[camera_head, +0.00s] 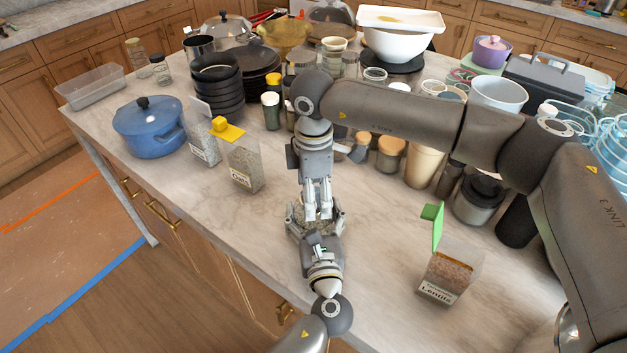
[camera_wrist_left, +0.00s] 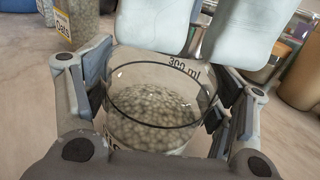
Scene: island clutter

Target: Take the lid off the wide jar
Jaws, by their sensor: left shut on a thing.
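The wide jar (camera_wrist_left: 152,122) is clear glass, marked "300 ml" and partly filled with pale round pieces. My left gripper (camera_head: 315,222) is shut around its sides near the front of the island, and its fingers also flank the jar in the left wrist view (camera_wrist_left: 155,98). My right gripper (camera_head: 318,212) points down over the jar. Its two pale fingers hang side by side at the jar's far rim in the left wrist view (camera_wrist_left: 200,30). I see no distinct lid; the fingers hide part of the top. In the head view both grippers mostly cover the jar.
A lentils box (camera_head: 450,270) with a green lid stands to the right. An oats box (camera_head: 243,163) with a yellow lid and a blue pot (camera_head: 149,127) stand to the left. Jars and bowls crowd the back. The counter in front of the blue pot is bare.

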